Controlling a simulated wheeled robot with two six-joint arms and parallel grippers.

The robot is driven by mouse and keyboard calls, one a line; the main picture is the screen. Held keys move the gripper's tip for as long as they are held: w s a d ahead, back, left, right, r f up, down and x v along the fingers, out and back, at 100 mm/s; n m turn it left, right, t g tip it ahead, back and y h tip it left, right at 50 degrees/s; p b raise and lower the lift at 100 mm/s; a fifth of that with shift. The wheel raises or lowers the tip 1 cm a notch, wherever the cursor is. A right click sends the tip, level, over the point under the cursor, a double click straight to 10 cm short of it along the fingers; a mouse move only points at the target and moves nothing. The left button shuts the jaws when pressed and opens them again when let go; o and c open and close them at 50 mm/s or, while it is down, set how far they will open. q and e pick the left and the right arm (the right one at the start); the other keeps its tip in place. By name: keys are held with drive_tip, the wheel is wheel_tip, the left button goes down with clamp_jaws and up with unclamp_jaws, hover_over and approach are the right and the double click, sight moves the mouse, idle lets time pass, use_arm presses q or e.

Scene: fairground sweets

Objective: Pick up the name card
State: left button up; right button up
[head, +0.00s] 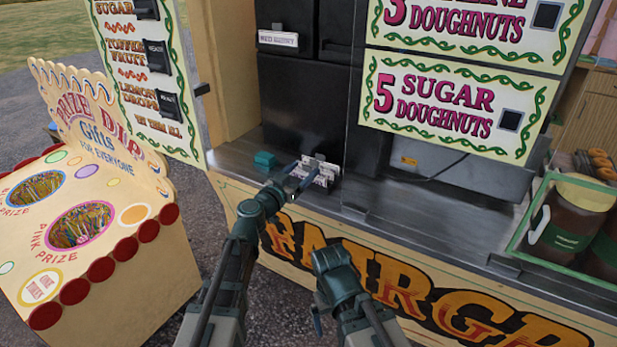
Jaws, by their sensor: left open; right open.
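A small white card with dark lettering (322,167) stands on the metal counter, against the dark cabinet; it appears to be the name card. My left gripper (303,174) is open, its two fingers reaching toward the card and overlapping its lower left part. I cannot tell whether they touch it. My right gripper (317,322) is low in front of the stall, below the counter edge, open and empty; its own arm partly hides it. Another white label with lettering (278,39) sits higher on the dark cabinet.
The metal counter (385,205) is clear to the right. A glass case with jars (567,222) stands at the right end. The prize dip box (120,250) stands at the left.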

use_arm(q)
drive_tip(key=c, duration=1.1)
drive_tip(key=shift+r, duration=0.1)
